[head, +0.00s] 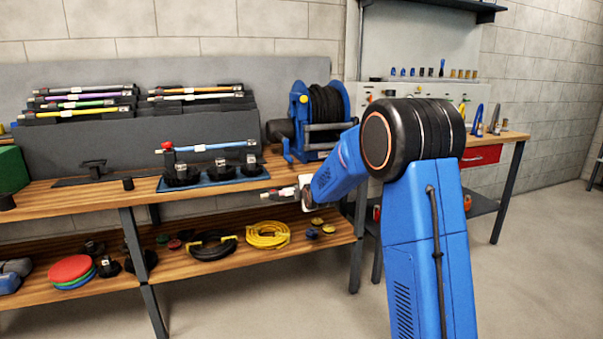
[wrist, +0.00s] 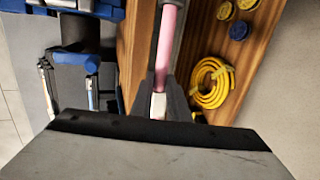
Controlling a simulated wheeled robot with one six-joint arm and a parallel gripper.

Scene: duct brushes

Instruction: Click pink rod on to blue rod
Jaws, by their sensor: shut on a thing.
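The pink rod (wrist: 166,48) runs away from my gripper (wrist: 161,92) in the wrist view, with a white collar between the two dark fingers. My gripper is shut on it. In the head view my gripper (head: 290,192) is in front of the bench edge, right of the tray; a short grey and dark piece shows there, and no pink can be made out. The blue rod (head: 205,147) lies level over black stands on a blue-edged tray (head: 215,184), right of a red-topped upright. My gripper is apart from it, lower and to the right.
A rack (head: 90,103) with several coloured rods stands at the back left. A hose reel (head: 320,115) stands on the bench behind my gripper. A yellow coil (head: 268,235) and a black coil (head: 212,244) lie on the lower shelf. The floor in front is clear.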

